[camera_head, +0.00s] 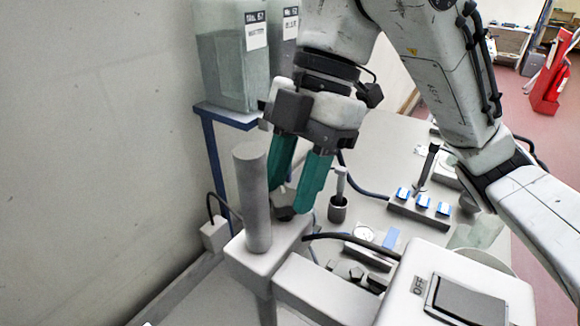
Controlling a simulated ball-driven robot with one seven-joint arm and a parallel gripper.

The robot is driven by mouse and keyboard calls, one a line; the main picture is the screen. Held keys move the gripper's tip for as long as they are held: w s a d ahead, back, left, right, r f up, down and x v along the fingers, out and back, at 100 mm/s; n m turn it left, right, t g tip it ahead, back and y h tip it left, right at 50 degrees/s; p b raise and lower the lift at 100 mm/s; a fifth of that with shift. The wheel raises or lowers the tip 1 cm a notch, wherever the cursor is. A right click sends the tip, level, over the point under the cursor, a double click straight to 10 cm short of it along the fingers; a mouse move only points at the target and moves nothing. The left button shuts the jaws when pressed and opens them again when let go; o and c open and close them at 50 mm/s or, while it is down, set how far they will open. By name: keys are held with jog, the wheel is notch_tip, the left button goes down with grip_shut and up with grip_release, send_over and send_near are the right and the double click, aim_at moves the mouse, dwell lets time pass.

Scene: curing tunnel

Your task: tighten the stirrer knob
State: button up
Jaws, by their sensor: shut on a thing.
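The stirrer knob (284,213) is a small dark piece low between my fingertips, on the white stirrer base (262,262), partly hidden by the fingers. A thick grey upright cylinder (252,200) stands on the same base, just left of my gripper. My gripper (288,203) points down with its two teal fingers on either side of the knob and is shut on it. The far side of the knob and the exact finger contact are hidden.
Two grey-green tanks (233,72) stand on a blue-legged stand behind left. A dark cup with a rod (338,210) and a block with blue-topped pieces (420,206) are to the right. A white device (455,290) fills the front right. The wall is close at left.

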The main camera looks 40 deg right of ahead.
jog(key=m, duration=0.1)
jog(key=m+t, duration=0.1)
jog(key=m, duration=0.1)
jog(key=m+p, duration=0.1)
jog(key=shift+s+m+t, duration=0.3)
jog(key=shift+t, duration=0.1)
jog(key=m+t, duration=0.1)
jog(key=m, duration=0.1)
jog(key=shift+s+a+m+h, duration=0.1)
jog(key=shift+s+m+h, duration=0.05)
jog(key=shift+m+h, duration=0.2)
jog(key=shift+m+t+b, duration=0.4)
jog(key=shift+m+b, duration=0.25)
jog(key=shift+m, duration=0.3)
jog(key=shift+s+h, duration=0.1)
jog(key=shift+h, duration=0.15)
jog(key=shift+m+b, duration=0.8)
jog(key=shift+a+m+t+h+b, duration=0.3)
jog(key=shift+m+b, duration=0.4)
jog(key=shift+b, duration=0.2)
jog(key=shift+d, duration=0.15)
jog(key=shift+s+m+h+b, duration=0.1)
jog(key=shift+m+h+b, duration=0.2)
jog(key=shift+m+b, duration=0.2)
